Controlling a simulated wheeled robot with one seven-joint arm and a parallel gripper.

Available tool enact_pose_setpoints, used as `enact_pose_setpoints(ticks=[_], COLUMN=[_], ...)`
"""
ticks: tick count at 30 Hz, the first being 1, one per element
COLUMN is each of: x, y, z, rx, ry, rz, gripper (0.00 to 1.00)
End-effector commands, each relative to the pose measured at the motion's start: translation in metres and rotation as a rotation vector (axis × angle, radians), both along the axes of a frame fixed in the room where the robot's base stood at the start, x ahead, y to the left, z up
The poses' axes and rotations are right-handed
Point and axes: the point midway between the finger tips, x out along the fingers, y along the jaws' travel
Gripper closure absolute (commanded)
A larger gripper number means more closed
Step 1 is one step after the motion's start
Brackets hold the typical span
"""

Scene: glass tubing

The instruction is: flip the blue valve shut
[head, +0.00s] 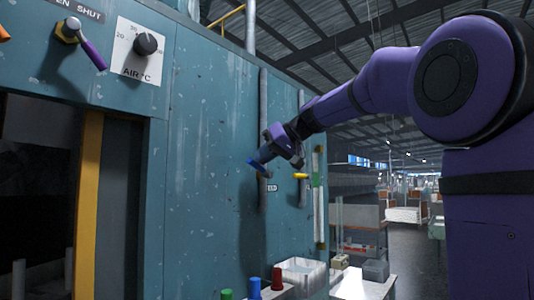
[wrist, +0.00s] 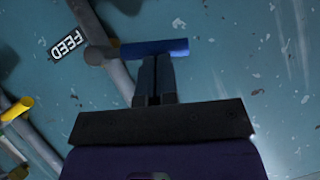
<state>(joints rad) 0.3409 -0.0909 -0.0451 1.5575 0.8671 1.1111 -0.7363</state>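The blue valve handle (head: 257,166) sits on a grey vertical pipe (head: 263,100) on the teal wall panel. It sticks out to the left and slopes up, lying across the pipe rather than along it. In the wrist view the blue handle (wrist: 155,47) is a short bar just at the fingertips. My gripper (head: 268,157) is at the handle; in the wrist view its dark fingers (wrist: 155,62) lie close together, with the bar across their tips. They look shut and in contact with the bar, but not clamped around it.
A FEED label (wrist: 68,45) is beside the pipe. A yellow valve handle (head: 300,176) is on a second pipe to the right. A purple lever (head: 94,55) and an AIR dial (head: 145,44) are at upper left. Colored bottles (head: 255,287) and a bin (head: 301,275) stand below.

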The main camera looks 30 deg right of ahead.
Motion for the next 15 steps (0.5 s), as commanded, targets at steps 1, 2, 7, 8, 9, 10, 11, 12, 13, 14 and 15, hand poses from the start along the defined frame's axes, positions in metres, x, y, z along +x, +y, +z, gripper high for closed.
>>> enact_pose_setpoints(ticks=[1,2,7,8,9,10,11,12,13,14,15], x=[-0.001,-0.001,-0.003,-0.003,-0.004,-0.004,-0.004,-0.004,-0.004,-0.004,-0.004], y=[0.004,0.005,0.009,0.010,0.010,0.011,0.011,0.012,0.012,0.012,0.012], z=[-0.003,-0.004,-0.011,-0.013,-0.014,-0.015,-0.016,-0.017,-0.018,-0.019,-0.020], rx=[-0.038,-0.061,-0.177,-0.195,-0.217,-0.231,-0.246,-0.263,-0.274,-0.285,-0.298], ry=[-0.012,-0.022,-0.064,-0.069,-0.078,-0.083,-0.089,-0.095,-0.099,-0.103,-0.107], rz=[0.002,0.002,0.001,0.002,0.001,0.002,0.001,0.001,0.001,0.000,0.000], gripper=[1.00,1.00,1.00,1.00,1.00,1.00,1.00,1.00,1.00,1.00,1.00])
